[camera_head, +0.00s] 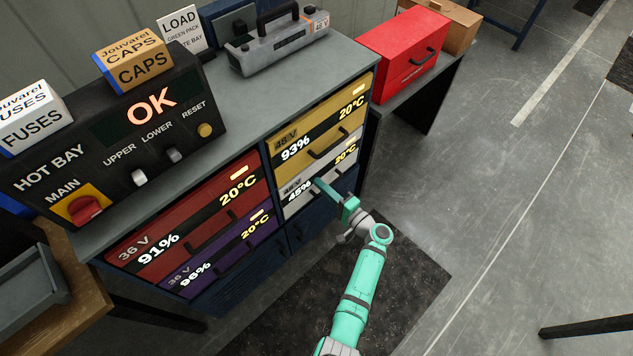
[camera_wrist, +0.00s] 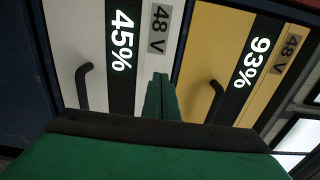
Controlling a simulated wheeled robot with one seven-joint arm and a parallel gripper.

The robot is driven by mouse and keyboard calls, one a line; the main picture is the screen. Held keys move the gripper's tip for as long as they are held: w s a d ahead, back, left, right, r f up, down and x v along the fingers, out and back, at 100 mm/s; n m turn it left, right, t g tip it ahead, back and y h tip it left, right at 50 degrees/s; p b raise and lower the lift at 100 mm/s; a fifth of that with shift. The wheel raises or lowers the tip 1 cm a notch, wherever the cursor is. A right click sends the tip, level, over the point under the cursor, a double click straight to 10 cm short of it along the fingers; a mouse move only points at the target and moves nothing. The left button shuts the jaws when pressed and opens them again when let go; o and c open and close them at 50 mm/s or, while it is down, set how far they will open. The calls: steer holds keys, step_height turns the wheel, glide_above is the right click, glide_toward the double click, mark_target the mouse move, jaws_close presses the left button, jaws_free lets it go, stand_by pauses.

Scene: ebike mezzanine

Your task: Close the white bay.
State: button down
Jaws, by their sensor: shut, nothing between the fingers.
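The white bay (camera_head: 291,208) is the lower drawer in the right column of the cabinet, marked 48 V, 45% and 20°C. Its pale front (camera_wrist: 72,35) and dark handle (camera_wrist: 85,85) show in the wrist view. I cannot tell whether its front stands proud of its neighbours. My gripper (camera_head: 318,184) is shut and empty, with its tips at the white front. In the wrist view my green fingers (camera_wrist: 160,85) lie near the seam between the white and yellow fronts, beside the 48 V label. Contact is not clear. My gripper partly hides the white front in the head view.
The yellow bay (camera_head: 318,125), marked 93%, is directly above. Red (camera_head: 190,215) and purple (camera_head: 220,262) bays sit to the left. A control box (camera_head: 115,140) reading OK and a grey battery case (camera_head: 280,45) stand on top. A red toolbox (camera_head: 403,50) stands behind right.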

steer(key=v, duration=1)
steer(key=shift+s, duration=0.35)
steer(key=s+a+f+n+g+h, duration=0.15)
steer(key=s+a+f+h, duration=0.25)
steer(key=s+f, duration=0.45)
steer(key=s+a+f+g+h, duration=0.35)
steer(key=s+a+f, duration=0.2)
steer(key=s, duration=0.65)
steer(key=s+r+n+t+h, duration=0.2)
steer(key=s+r+n+h, duration=0.2)
steer(key=s+r, duration=0.6)
steer(key=s+a+r+n+t, duration=0.1)
steer(key=s+r+n+t, duration=0.1)
steer(key=r, duration=0.8)
steer(key=s+a+r+n+t, duration=0.2)
steer(key=r+n, duration=0.1)
steer(key=r, duration=0.7)
steer(key=shift+s+a+r, duration=0.15)
steer(key=shift+s+r, duration=0.1)
steer(key=shift+r, duration=0.15)
